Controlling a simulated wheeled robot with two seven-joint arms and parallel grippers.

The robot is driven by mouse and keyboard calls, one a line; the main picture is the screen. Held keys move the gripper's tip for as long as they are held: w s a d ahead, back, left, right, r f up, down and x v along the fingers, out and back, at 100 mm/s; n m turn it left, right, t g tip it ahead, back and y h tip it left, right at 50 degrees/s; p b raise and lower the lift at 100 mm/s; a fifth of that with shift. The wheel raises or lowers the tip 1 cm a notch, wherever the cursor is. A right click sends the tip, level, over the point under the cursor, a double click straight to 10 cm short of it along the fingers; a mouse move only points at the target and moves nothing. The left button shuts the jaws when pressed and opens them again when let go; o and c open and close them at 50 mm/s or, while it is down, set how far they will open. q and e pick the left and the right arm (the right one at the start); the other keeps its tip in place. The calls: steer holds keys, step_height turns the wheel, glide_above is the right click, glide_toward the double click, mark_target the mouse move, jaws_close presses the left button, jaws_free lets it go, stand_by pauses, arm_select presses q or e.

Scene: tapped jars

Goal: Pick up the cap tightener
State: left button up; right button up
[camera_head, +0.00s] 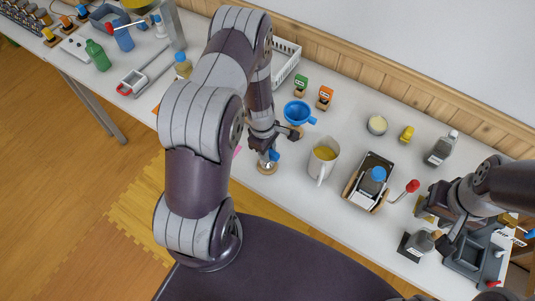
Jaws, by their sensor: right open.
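I cannot single out the cap tightener for certain. A small blue-topped piece (273,156) on a round wooden base stands just below my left gripper (277,143), partly hidden by it. I cannot tell whether the jaws touch it or how far apart they are. My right gripper (446,228) is open at the right, over the dark bottle (421,241) and the grey crate. A blue-capped bottle (374,182) sits in a black and white stand (358,197), with a red-knobbed lever (411,187) beside it.
A white mug (321,161) with yellow contents and a blue funnel (298,112) stand mid-table. Green (301,84) and orange (325,97) blocks, a jar (377,125) and a grey bottle (441,147) stand behind. A grey crate (475,258) is at right. My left arm hides table.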

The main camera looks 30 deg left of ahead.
arm_select(q)
jaws_close()
steer(key=shift+r, duration=0.1)
steer(key=shift+r, duration=0.2)
steer(key=r, duration=0.4)
steer(key=shift+d, duration=0.2)
steer(key=s+d+r, duration=0.3)
steer(key=d+r, duration=0.3)
steer(key=d, duration=0.5)
steer(key=shift+s+r+b, duration=0.15)
steer(key=shift+r+b, duration=0.1)
steer(key=shift+b, duration=0.1)
